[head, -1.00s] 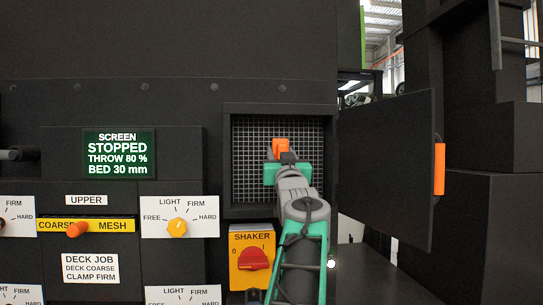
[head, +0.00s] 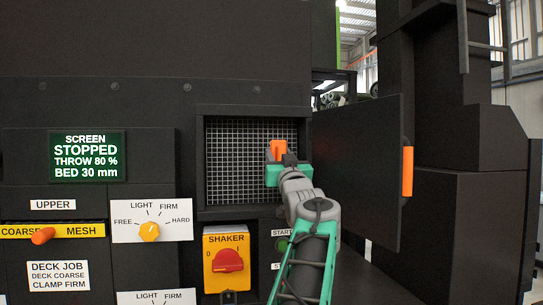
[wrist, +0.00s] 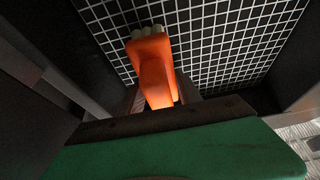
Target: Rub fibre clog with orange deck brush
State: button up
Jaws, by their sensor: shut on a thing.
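The orange deck brush (head: 278,150) is held in my gripper (head: 285,162) in front of the right part of the square mesh screen (head: 230,165). In the wrist view, my gripper (wrist: 160,100) is shut on the orange brush (wrist: 154,72). Its pale bristles (wrist: 148,32) point at the white-lined mesh (wrist: 225,40). I cannot tell whether the bristles touch the mesh. I cannot make out a fibre clog in either view; the brush and gripper hide part of the mesh.
The dark hatch door (head: 355,175) stands open right of the mesh, with an orange handle (head: 407,171). A dark frame (head: 200,160) surrounds the opening. Below is a yellow SHAKER switch (head: 228,258) with a red knob. The display (head: 88,156) reads SCREEN STOPPED.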

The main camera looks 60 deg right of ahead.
jog(key=shift+a+r, duration=0.1)
jog(key=shift+s+a+b, duration=1.95)
jog(key=shift+a+b, duration=0.25)
jog(key=shift+a, duration=0.05)
jog(key=shift+s+a+b, duration=0.8)
jog(key=shift+a+b, duration=0.05)
jog(key=shift+s+a, duration=0.2)
jog(key=shift+a, duration=0.05)
